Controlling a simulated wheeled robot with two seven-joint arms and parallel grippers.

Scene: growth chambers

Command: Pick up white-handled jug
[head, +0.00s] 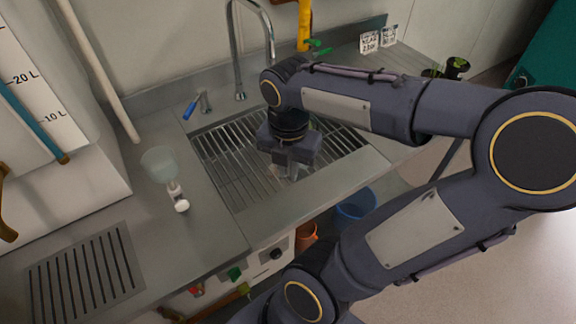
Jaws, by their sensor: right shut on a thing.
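A translucent, pale green cup (159,163) with a white handle (178,196) is on the steel counter left of the sink. This looks like the white-handled jug. My right gripper (286,172) points down over the sink's slatted grate, well to the right of that jug. It is shut on a small pale thing, mostly hidden by the gripper, so I cannot tell what it is. My left gripper is out of view.
The sink grate (222,170) has a curved tap (272,45) and a blue-handled valve (192,107) behind it. A white tank with litre marks (30,85) stands at left. A blue bucket (356,205) is below the counter. The counter around the jug is mostly clear.

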